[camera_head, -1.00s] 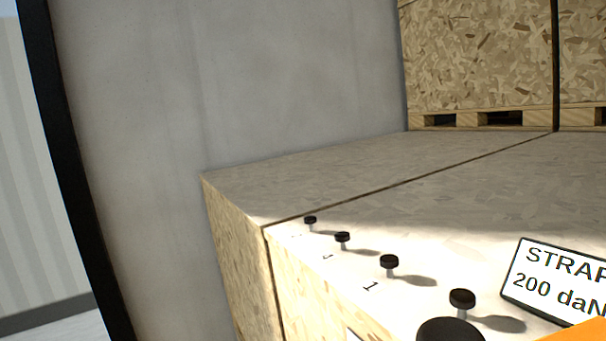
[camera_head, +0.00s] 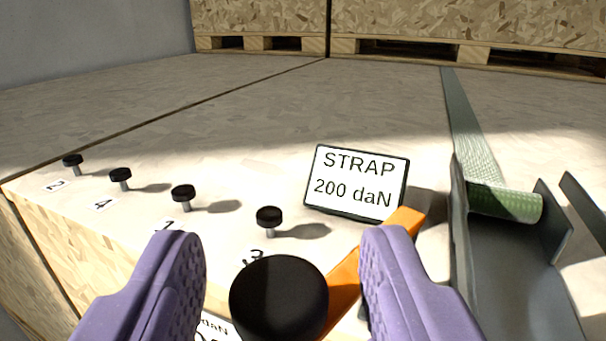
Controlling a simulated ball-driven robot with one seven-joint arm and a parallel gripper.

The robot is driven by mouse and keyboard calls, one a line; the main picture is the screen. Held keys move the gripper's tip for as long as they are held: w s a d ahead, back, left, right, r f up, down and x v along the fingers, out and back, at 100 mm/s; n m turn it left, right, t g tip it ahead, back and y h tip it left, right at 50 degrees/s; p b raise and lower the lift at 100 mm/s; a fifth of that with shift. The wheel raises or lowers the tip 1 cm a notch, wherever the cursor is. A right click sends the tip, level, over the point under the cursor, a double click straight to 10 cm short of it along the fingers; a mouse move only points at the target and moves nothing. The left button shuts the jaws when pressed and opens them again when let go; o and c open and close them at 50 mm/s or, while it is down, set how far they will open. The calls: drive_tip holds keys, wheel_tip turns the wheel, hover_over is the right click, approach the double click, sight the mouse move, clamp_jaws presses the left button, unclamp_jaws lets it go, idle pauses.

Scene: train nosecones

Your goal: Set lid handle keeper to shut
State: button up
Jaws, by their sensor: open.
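My gripper (camera_head: 283,285) shows at the bottom of the view as two purple fingers, open and apart. A large round black knob (camera_head: 279,298) lies between the fingers in the picture; I cannot tell whether they touch it. An orange bar (camera_head: 401,227) runs from behind the knob up to the right, partly hidden by the right finger. Nothing in view is marked as a lid handle keeper, and I cannot tell which part it is.
Several small black knobs (camera_head: 183,192) stand along the crate top (camera_head: 250,120), with numbers beside them. A sign (camera_head: 356,183) reads "STRAP 200 daN". At right a green strap (camera_head: 505,203) enters a grey metal channel (camera_head: 510,285). Crates on pallets (camera_head: 420,25) stand behind.

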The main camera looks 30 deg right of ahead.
sight(287, 257)
drive_tip(key=x, duration=0.3)
drive_tip(key=shift+w, duration=0.2)
drive_tip(key=shift+s, duration=0.1)
clamp_jaws()
drive_tip(key=shift+d, duration=0.1)
